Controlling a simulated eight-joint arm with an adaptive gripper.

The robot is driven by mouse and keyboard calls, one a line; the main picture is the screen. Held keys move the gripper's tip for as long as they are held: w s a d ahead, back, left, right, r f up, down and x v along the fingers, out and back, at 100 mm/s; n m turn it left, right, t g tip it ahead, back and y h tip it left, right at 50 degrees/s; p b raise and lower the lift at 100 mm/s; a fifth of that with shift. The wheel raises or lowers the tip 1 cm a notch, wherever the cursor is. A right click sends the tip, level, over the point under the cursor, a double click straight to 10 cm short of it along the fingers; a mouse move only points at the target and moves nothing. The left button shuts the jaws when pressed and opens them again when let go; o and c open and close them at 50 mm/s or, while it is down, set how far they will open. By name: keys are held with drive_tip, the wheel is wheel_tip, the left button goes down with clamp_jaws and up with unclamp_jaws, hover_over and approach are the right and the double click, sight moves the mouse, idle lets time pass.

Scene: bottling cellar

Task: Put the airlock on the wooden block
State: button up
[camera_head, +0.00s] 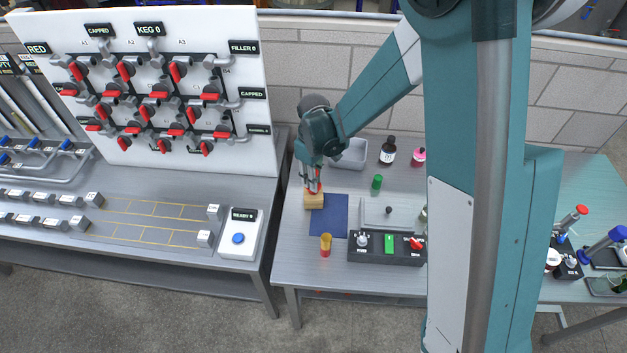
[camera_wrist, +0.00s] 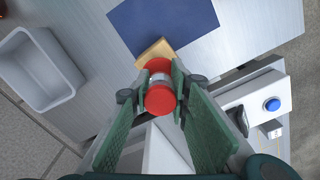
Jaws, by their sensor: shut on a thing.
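The airlock (camera_wrist: 160,98) is a small clear cylinder with red ends. My gripper (camera_wrist: 154,92) is shut on it, with a finger on each side. In the head view my gripper (camera_head: 313,184) points down, directly over the wooden block (camera_head: 314,201), and only a little red of the airlock shows between the fingers. The block also shows in the wrist view (camera_wrist: 153,51), just beyond the airlock's far red end and partly hidden by it. I cannot tell whether the airlock touches the block.
The block sits at the left edge of a blue mat (camera_head: 330,222). An orange and red cup (camera_head: 325,245), a black control box (camera_head: 375,258), a green cylinder (camera_head: 377,182), a grey bin (camera_head: 352,155) and a dark bottle (camera_head: 388,151) stand around. A valve panel (camera_head: 230,35) rises at left.

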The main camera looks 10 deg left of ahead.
drive_tip(key=shift+f, duration=0.35)
drive_tip(key=shift+f, duration=0.2)
drive_tip(key=o, duration=1)
drive_tip(key=shift+c, duration=0.2)
drive_tip(key=shift+r, duration=0.25)
drive_tip(key=shift+r, duration=5.95)
drive_tip(key=shift+d+r, duration=0.1)
